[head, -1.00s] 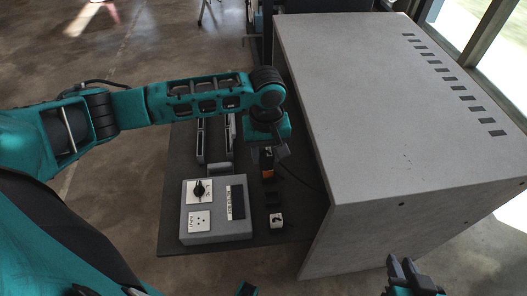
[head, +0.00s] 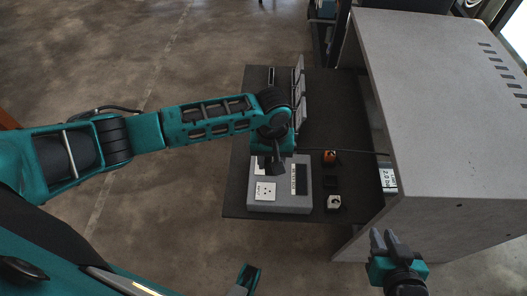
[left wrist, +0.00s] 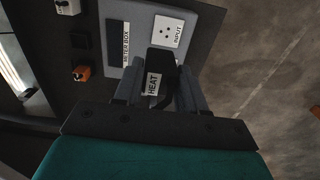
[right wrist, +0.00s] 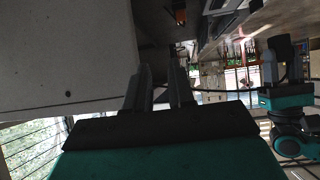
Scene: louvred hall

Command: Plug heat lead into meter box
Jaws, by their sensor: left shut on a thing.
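The grey meter box (head: 280,205) lies on the dark board. Its face has a white INPUT socket plate (head: 265,192) and a dark window with a METER BOX label. In the left wrist view the box (left wrist: 140,20) and the INPUT socket (left wrist: 167,31) also show. My left gripper (head: 271,167) is above the box's far part, shut on the black heat lead plug (left wrist: 163,72), which bears a HEAT label. The plug looks apart from the INPUT socket. The knob is hidden behind the gripper. My right gripper (head: 387,240) is open and empty, in front of the large grey cabinet.
The large grey cabinet (head: 440,120) stands right of the dark board (head: 240,185). An orange connector (head: 330,156) with a black cable running right and a small white part (head: 334,202) sit right of the meter box. Upright grey plates (head: 299,85) stand behind it.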

